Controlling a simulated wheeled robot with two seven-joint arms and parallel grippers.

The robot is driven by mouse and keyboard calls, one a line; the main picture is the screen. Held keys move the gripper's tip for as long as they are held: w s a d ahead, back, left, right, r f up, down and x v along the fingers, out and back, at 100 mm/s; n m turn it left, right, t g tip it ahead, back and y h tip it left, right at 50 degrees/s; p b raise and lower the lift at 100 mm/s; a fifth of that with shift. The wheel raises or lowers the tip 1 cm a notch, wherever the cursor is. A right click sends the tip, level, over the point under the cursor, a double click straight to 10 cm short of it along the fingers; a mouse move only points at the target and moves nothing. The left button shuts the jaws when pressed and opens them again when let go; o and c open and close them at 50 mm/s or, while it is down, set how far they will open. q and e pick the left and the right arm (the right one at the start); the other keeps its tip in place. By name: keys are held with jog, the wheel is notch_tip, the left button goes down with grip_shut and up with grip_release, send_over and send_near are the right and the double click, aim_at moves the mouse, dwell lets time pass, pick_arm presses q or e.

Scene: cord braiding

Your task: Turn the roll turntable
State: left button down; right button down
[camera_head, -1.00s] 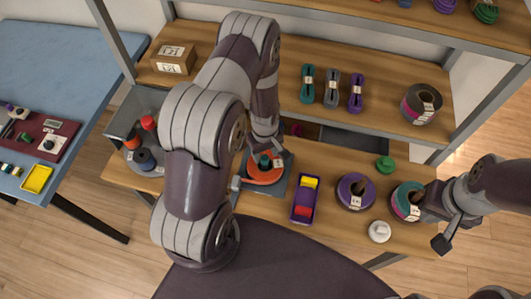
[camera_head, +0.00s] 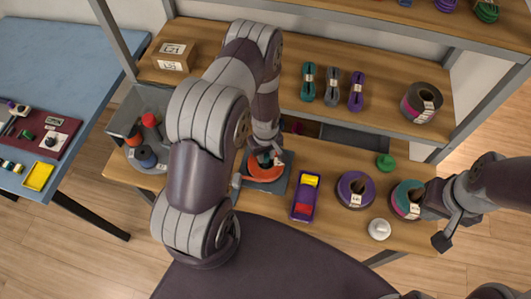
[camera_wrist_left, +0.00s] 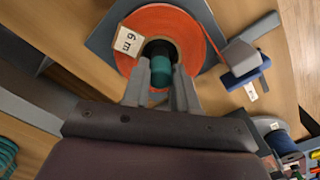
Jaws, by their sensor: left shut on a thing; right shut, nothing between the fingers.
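The orange roll (camera_head: 262,171) lies on the square grey turntable plate (camera_head: 251,184) on the bench, with a dark core in its middle. In the left wrist view the orange roll (camera_wrist_left: 196,33) carries a white "6 m" label (camera_wrist_left: 128,41). My left gripper (camera_head: 265,156) reaches down over the roll's centre. In the wrist view its fingers (camera_wrist_left: 161,88) are shut on a teal knob (camera_wrist_left: 160,70) at the core. My right gripper (camera_head: 443,238) is shut and empty, beside the teal roll (camera_head: 406,199) at the bench's right end.
A purple roll (camera_head: 355,190), a purple tray (camera_head: 305,196) with yellow and red pieces, a white knob (camera_head: 379,229) and a green knob (camera_head: 385,162) stand right of the turntable. A grey bin (camera_head: 137,116) is at left. Cord bundles lie on the shelf behind.

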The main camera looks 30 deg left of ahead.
pick_arm(q)
jog(key=shift+m, duration=0.3)
jog(key=shift+w+m+b, duration=0.1)
jog(key=shift+m+b, duration=0.75)
jog(key=shift+m, duration=1.75)
jog(key=shift+m+b, duration=0.45)
jog(key=shift+m, duration=1.75)
jog(key=shift+m, duration=0.7)
jog(key=c, duration=0.9)
grip_release()
jog(key=shift+r, duration=0.15)
notch_tip(320, 180, up, 12)
jog(key=shift+r+b, duration=0.25)
jog(key=shift+b, duration=0.9)
